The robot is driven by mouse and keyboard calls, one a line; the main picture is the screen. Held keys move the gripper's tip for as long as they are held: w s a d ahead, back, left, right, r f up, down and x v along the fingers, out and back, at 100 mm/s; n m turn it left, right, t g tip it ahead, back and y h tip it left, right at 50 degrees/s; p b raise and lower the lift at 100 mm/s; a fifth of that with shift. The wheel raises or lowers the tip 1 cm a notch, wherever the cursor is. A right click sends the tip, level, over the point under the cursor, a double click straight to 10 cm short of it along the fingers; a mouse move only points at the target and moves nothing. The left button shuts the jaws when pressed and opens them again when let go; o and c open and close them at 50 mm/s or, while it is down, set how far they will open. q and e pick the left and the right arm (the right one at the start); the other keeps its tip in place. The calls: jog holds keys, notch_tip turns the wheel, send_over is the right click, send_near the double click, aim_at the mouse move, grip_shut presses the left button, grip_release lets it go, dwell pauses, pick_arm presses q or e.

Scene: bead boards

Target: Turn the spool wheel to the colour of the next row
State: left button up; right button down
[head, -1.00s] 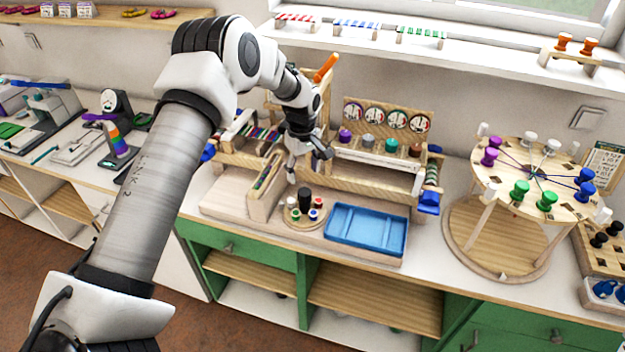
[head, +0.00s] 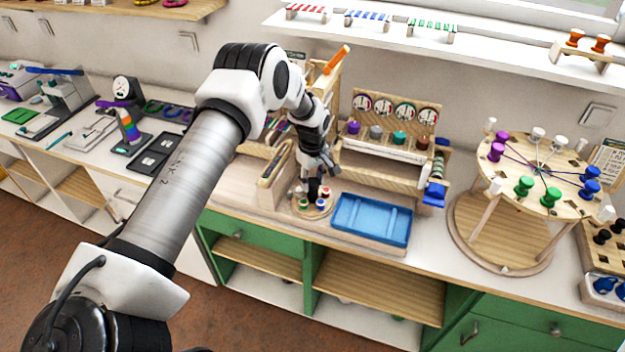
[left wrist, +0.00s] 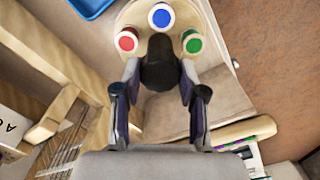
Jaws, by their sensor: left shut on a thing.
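The spool wheel (head: 318,214) is a small round wooden disc at the counter's front, left of the blue tray. In the left wrist view the wheel (left wrist: 132,17) carries a red spool (left wrist: 127,41), a blue spool (left wrist: 161,17) and a green spool (left wrist: 193,42). A black knob (left wrist: 160,68) stands at its middle. My left gripper (head: 315,186) is above the wheel, its fingers shut on the knob; in the left wrist view the gripper (left wrist: 160,82) has one finger on each side of it. The wheel's side under the gripper is hidden there. My right gripper is out of view.
A blue tray (head: 372,219) lies right of the wheel. Behind stands a wooden rack with dials (head: 388,110) and coloured knobs. A round stand (head: 545,170) with several spools is at the right. A wooden bead frame stands close left of the wheel.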

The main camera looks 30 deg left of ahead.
pick_arm(q)
jog(key=shift+f, duration=0.1)
jog(key=shift+f+m+b, duration=0.1)
jog(key=shift+m+b, duration=0.9)
jog(key=shift+m, duration=0.2)
jog(key=m+b, duration=0.2)
jog(key=m, duration=0.1)
jog(key=m+b, duration=0.1)
jog(key=m, duration=0.4)
jog(key=shift+s+b, duration=0.1)
jog(key=shift+b, duration=0.25)
jog(key=shift+m+b, duration=0.5)
jog(key=shift+m, duration=1.4)
jog(key=o, duration=1.1)
jog(key=shift+o, duration=0.2)
jog(key=shift+r, duration=0.25)
